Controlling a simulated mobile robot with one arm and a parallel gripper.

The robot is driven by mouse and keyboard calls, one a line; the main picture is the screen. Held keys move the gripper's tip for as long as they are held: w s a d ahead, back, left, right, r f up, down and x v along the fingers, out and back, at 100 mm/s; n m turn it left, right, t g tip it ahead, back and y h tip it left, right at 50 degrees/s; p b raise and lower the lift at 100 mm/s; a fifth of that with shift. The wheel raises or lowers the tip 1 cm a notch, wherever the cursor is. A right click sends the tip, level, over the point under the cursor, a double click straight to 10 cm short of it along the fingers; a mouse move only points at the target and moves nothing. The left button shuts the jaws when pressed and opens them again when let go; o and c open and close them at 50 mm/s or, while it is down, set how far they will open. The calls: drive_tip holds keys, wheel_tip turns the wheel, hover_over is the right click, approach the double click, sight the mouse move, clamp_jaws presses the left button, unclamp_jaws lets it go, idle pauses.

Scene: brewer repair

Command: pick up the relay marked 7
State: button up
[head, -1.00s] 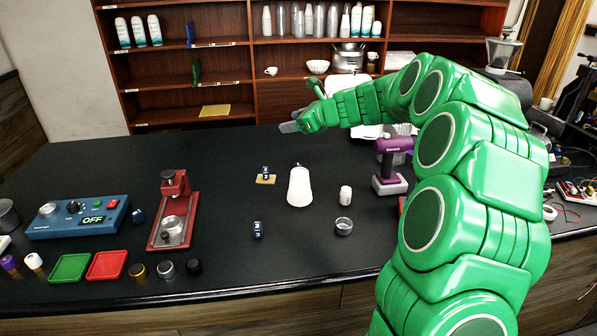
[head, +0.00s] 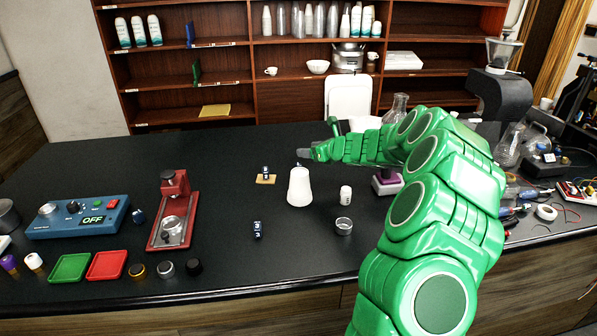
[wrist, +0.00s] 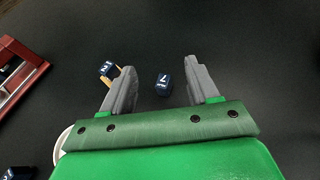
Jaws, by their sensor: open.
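The relay marked 7 (wrist: 163,84) is a small dark blue block with a white digit. In the wrist view it shows between my two fingers, a little nearer the left one. My gripper (wrist: 160,67) is open and empty; I cannot tell its exact height above the relay. In the head view my gripper (head: 304,154) is just behind the top of a white tapered container (head: 299,187), which seems to hide most of that relay. Another relay (wrist: 107,69), apparently marked 2, is beside my left finger; it sits on a yellowish pad (head: 273,180).
A third relay (head: 257,229) lies at the front middle. A white cylinder (head: 346,194) and a metal cup (head: 344,226) stand right of the container. A red press (head: 174,220) and blue control box (head: 78,218) are at left. Bare counter surrounds the pad.

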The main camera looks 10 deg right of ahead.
sight(299, 165)
wheel_tip(299, 165, down, 6)
drive_tip(key=shift+x, duration=1.35)
drive_tip(key=x, duration=0.3)
drive_tip(key=shift+s+a+f, duration=0.1)
drive_tip(key=shift+a, duration=0.2)
drive_tip(key=shift+x, duration=0.9)
drive_tip(key=shift+c, duration=0.2)
clamp_jaws()
